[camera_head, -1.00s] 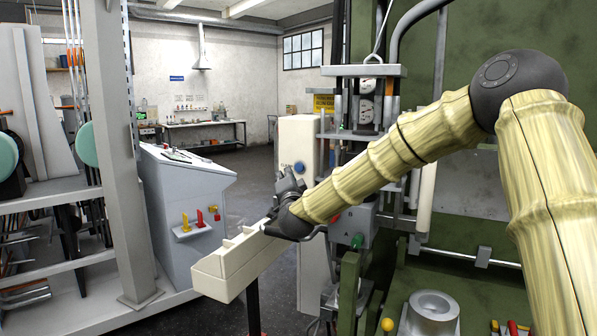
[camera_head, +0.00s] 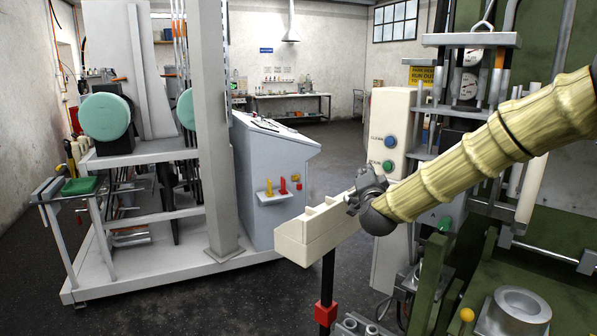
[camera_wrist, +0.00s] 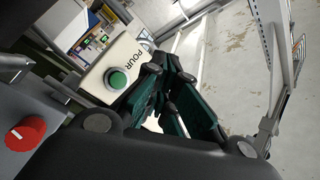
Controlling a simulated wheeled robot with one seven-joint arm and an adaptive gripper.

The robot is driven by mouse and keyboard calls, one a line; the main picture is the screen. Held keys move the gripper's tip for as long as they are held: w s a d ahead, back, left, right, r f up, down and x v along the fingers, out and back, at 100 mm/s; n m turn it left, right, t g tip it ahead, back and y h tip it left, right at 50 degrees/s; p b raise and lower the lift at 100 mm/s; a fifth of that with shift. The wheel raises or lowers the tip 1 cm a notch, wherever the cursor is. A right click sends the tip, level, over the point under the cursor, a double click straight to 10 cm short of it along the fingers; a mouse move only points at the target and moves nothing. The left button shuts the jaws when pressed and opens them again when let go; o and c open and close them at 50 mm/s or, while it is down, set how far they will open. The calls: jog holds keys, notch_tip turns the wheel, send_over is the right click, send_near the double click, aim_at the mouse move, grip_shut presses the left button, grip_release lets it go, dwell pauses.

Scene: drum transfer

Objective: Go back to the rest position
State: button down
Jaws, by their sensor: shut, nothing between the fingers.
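My gripper (camera_head: 366,186) is at the end of my wood-textured arm, in front of and below a cream button panel (camera_head: 407,110) in the head view. Its fingers look small and dark there. In the wrist view my gripper (camera_wrist: 166,76) shows dark teal finger pads, shut with nothing held. The panel's green button (camera_wrist: 118,80), beside the label POUR, lies just left of the fingers and apart from them. In the head view the green button (camera_head: 387,167) sits below a blue button (camera_head: 390,141).
A cream beam (camera_head: 322,228) on a dark post with a red block (camera_head: 326,313) stands beside my gripper. A green machine frame (camera_head: 428,285) with a grey ring part (camera_head: 521,306) is at right. A grey console (camera_head: 270,180) stands left. Open floor (camera_head: 240,305) lies front left.

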jog(key=s+a+f+n+g+y, duration=0.1)
jog(key=s+a+f+n+g, duration=0.15)
jog(key=s+f, duration=0.85)
jog(key=s+a+f+n+g+y, duration=0.1)
jog(key=s+f+n+g, duration=0.2)
jog(key=f, duration=1.5)
jog(key=s+a+f+n+g+y, duration=0.15)
jog(key=s+f+g, duration=0.4)
jog(key=f, duration=0.95)
jog(key=s+f+n+g, duration=0.1)
jog(key=s+f, duration=0.3)
jog(key=s, duration=0.3)
jog(key=s+d+f+n+g, duration=0.1)
jog(key=s+f, duration=0.4)
jog(key=s, duration=0.3)
jog(key=s+f+n+g, duration=0.1)
jog(key=s+f, duration=0.3)
jog(key=s, duration=0.3)
jog(key=s+d+f+n+g, duration=0.1)
jog(key=s+f+g, duration=0.1)
jog(key=s, duration=0.8)
jog(key=s+d+f+n+g+h, duration=0.1)
jog(key=s+d+f+g, duration=0.1)
jog(key=s, duration=0.8)
jog(key=shift+s+g, duration=0.2)
jog(key=shift+g, duration=0.3)
